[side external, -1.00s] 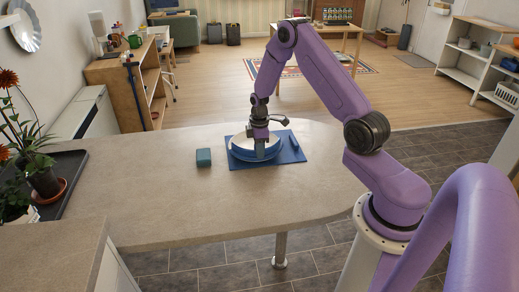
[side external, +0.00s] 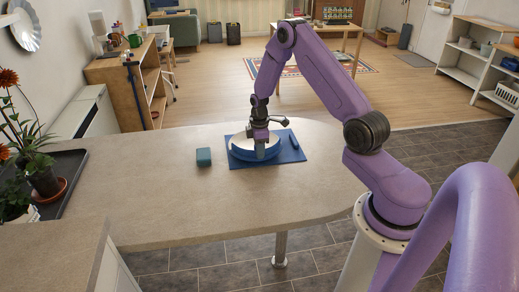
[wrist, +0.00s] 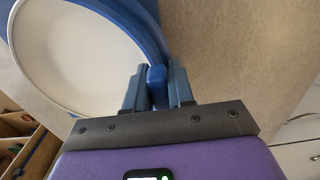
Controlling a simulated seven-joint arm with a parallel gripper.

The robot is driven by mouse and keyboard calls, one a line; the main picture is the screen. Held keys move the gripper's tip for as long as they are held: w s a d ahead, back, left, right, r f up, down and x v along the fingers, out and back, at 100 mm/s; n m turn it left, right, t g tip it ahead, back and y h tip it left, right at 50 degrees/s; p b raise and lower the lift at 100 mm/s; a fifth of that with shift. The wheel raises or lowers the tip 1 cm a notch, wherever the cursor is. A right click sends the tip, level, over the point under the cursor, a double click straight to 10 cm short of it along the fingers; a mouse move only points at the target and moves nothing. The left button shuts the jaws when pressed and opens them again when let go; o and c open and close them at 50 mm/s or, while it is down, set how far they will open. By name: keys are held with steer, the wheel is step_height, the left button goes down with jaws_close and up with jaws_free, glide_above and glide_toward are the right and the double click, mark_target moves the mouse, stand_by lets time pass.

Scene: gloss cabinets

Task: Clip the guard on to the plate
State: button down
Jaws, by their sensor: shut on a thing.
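The white plate (side external: 238,141) sits on a blue mat (side external: 291,156) on the counter, and it fills the upper left of the wrist view (wrist: 75,52). The blue guard (side external: 243,155) curves along the plate's near rim; in the wrist view its band (wrist: 150,32) follows the rim at the right. My gripper (side external: 260,152) points down at the plate's near edge. In the wrist view its fingers (wrist: 157,84) are shut on the guard's blue tab. Whether the guard is seated on the rim all the way round cannot be told.
A small teal box (side external: 204,157) stands on the counter left of the mat. A small dark-blue object (side external: 294,140) lies on the mat's right part. A plant tray (side external: 65,185) is at the far left. The counter's front is clear.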

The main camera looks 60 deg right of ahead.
steer(key=shift+f, duration=0.4)
stand_by(0.3)
steer(key=c, duration=0.9)
jaws_free()
steer(key=shift+r, duration=0.15)
